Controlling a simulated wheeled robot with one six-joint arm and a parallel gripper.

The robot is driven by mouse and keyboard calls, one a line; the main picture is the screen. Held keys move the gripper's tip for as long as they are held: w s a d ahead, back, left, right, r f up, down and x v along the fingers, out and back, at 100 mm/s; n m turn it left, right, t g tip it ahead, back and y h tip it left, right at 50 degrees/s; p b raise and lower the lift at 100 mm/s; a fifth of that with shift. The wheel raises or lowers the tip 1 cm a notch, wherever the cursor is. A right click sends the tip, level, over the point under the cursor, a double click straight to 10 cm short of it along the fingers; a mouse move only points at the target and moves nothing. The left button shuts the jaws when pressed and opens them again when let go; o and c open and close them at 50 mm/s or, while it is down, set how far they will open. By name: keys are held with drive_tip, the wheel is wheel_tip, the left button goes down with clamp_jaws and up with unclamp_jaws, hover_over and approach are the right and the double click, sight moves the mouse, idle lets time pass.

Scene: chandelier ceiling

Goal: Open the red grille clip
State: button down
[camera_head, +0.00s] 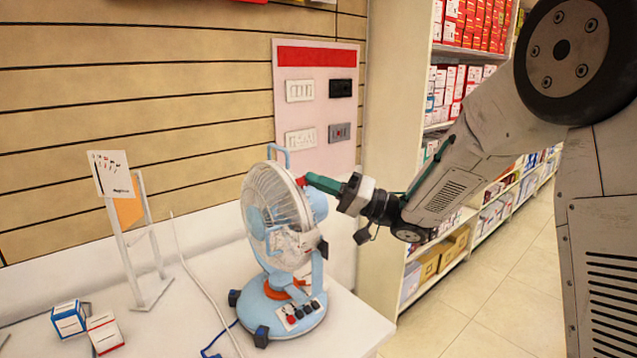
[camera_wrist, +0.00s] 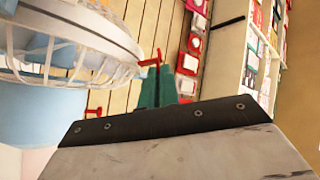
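A light-blue and white table fan (camera_head: 285,235) stands upright on the white counter, its round wire grille facing left. The red grille clip (camera_head: 302,181) is at the right edge of the grille rim. In the wrist view, the red clip (camera_wrist: 148,62) sticks out from the rim at my fingertips. My gripper (camera_head: 311,178) reaches in from the right with its teal fingers at the clip. In the wrist view, the fingers (camera_wrist: 158,72) are close together and appear shut on the clip; the exact contact is small. Another red piece (camera_wrist: 94,113) shows below the rim there.
Small boxes (camera_head: 85,325) and a white display stand (camera_head: 145,245) are on the counter (camera_head: 195,315) at left. A cable lies between stand and fan. A pink switch panel (camera_head: 315,95) hangs behind. Stocked shelves (camera_head: 450,180) stand at right, with open floor (camera_head: 490,300) in front.

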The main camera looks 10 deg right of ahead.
drive_tip(key=c, duration=1.6)
unclamp_jaws()
drive_tip(key=shift+c, duration=0.2)
drive_tip(key=v, duration=0.7)
drive_tip(key=shift+d+f, duration=0.2)
drive_tip(key=shift+d, duration=0.15)
drive_tip(key=shift+s, duration=0.1)
